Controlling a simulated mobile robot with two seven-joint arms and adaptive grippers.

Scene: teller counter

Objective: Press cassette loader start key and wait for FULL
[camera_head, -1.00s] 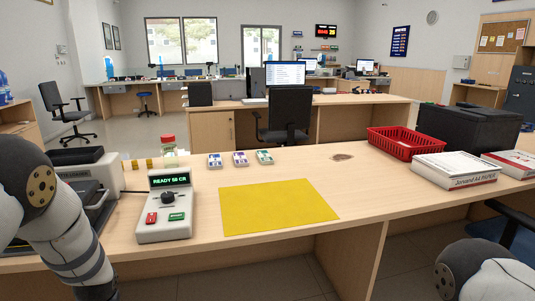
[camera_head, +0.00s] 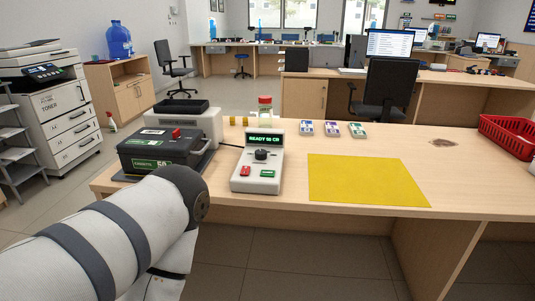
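The control box (camera_head: 257,166) stands on the counter. Its display (camera_head: 265,140) reads "READY", then what looks like "50 CR". Below are a black knob (camera_head: 261,155), a red key (camera_head: 245,171) and a green key (camera_head: 267,174); their labels are too small to read. Left of it, a dark cassette (camera_head: 160,150) marked "50" lies at the pale loader (camera_head: 190,124). My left arm reaches in from the lower left in front of the counter; its gripper is not visible. My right arm and gripper are out of view.
A yellow mat (camera_head: 367,180) lies right of the control box. Several small banknote-like bundles (camera_head: 332,129) and a red-lidded jar (camera_head: 265,110) stand behind. A red basket (camera_head: 507,137) is at the right. The counter's middle right is clear.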

